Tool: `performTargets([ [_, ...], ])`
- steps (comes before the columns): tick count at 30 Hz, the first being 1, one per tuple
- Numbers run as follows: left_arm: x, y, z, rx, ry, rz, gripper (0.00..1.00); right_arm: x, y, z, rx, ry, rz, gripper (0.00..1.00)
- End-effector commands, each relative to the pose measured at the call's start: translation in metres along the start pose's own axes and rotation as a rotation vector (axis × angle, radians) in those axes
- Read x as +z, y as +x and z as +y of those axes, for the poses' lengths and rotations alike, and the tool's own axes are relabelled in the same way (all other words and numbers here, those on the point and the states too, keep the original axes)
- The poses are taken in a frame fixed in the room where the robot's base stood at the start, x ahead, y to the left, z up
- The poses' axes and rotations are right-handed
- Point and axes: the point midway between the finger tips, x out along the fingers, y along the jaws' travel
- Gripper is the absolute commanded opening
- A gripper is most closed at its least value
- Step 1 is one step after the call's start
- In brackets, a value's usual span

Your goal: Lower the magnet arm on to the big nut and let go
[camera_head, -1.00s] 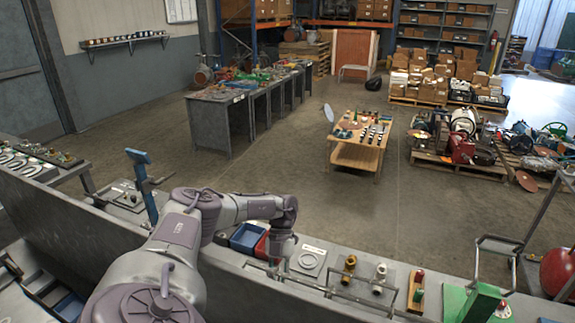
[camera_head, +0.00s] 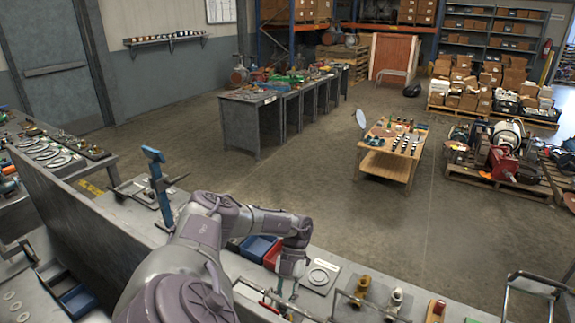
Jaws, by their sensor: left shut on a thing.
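My left arm comes in from the left and reaches over the grey counter. My left gripper (camera_head: 285,287) points down at the counter, beside the red bin and the plate with a round disc. It is small and partly hidden by its own wrist. It is shut on a thin part, which I take to be the magnet arm; its shape barely shows. I cannot pick out the big nut, nor tell whether the held part touches anything. My right gripper is not in view.
A blue bin (camera_head: 258,248) and a red bin (camera_head: 272,258) stand by the wrist. A plate with a disc (camera_head: 319,278) and brass fittings (camera_head: 361,287) lie to the right. A wooden table (camera_head: 385,164) stands on open floor.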

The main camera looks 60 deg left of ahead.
Motion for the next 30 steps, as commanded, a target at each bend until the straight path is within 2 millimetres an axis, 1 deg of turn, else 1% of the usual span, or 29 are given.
performTargets([
  [1, 0.002, 0.002, -0.002, -0.004, 0.007, -0.008, 0.0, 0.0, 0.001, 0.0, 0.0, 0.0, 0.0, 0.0],
  [11, 0.002, 0.002, -0.003, -0.004, 0.007, -0.007, 0.0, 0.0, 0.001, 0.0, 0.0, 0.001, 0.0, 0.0],
  [12, 0.002, 0.002, -0.003, -0.004, 0.007, -0.006, 0.3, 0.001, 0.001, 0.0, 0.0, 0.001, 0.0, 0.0],
  [14, 0.002, 0.002, -0.003, -0.004, 0.007, -0.005, 0.4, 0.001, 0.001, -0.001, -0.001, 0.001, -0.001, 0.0],
  [15, 0.002, 0.002, -0.002, -0.004, 0.006, -0.005, 0.47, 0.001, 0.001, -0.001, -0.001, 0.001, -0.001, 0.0],
  [25, 0.001, 0.0, -0.001, -0.002, 0.002, -0.003, 0.47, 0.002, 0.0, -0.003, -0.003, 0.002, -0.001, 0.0],
  [28, 0.001, -0.008, -0.001, -0.003, 0.002, -0.005, 0.47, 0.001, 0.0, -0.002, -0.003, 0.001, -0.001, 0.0],
  [30, 0.002, -0.019, -0.002, -0.004, 0.003, -0.006, 0.47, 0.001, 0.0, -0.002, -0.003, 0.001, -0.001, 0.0],
])
